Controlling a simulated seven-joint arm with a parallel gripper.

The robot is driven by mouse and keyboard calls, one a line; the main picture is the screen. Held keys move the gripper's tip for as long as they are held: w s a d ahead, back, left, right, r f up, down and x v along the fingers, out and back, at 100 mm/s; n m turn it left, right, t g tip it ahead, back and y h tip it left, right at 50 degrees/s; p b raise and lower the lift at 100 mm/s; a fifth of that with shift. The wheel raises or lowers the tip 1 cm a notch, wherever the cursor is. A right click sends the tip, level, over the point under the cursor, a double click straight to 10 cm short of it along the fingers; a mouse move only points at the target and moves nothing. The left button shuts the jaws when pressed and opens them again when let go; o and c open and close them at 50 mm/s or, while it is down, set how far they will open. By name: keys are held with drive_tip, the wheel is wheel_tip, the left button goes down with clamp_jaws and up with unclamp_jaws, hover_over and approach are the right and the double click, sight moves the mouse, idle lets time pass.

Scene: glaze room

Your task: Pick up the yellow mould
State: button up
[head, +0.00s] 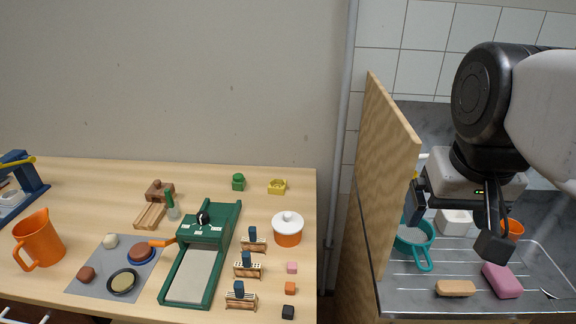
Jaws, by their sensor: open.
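The yellow mould (277,187) is a small, low piece with a hollow in its top. It sits near the back right of the wooden table (100,180), apart from the things around it. My gripper (454,222) is at the right of the picture, above the metal draining counter and beyond the wooden partition from the mould. Its two dark fingers are spread wide, and I see nothing between them that it holds.
A green mould (238,182) stands just left of the yellow one. A white-lidded orange pot (287,229) is in front. A green slab machine (203,253) fills the table's middle. The upright wooden partition (388,170) stands between table and counter. A teal strainer (415,240) lies below my gripper.

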drive_tip(key=w+v, duration=0.1)
drive_tip(key=v, duration=0.4)
drive_tip(key=w+a+r+n+t+h, duration=0.25)
drive_tip(key=w+n, duration=0.65)
drive_tip(key=w, duration=0.5)
drive_tip(key=w+a+r+n+t+h, duration=0.3)
drive_tip(key=w+n, duration=0.5)
drive_tip(key=w, duration=0.6)
drive_tip(key=w+a+f+n+t+y, duration=0.2)
drive_tip(key=w+a+n+t, duration=0.1)
drive_tip(key=w+a+n, duration=0.75)
drive_tip(key=w+a+f+n+t+y, duration=0.3)
drive_tip(key=w+a+n, duration=0.45)
drive_tip(key=a, duration=0.65)
drive_tip(key=shift+g+h, duration=0.25)
drive_tip(key=shift+g, duration=0.1)
drive_tip(key=f, duration=3.8)
drive_tip(key=shift+s, duration=0.4)
drive_tip(key=shift+x, duration=1.35)
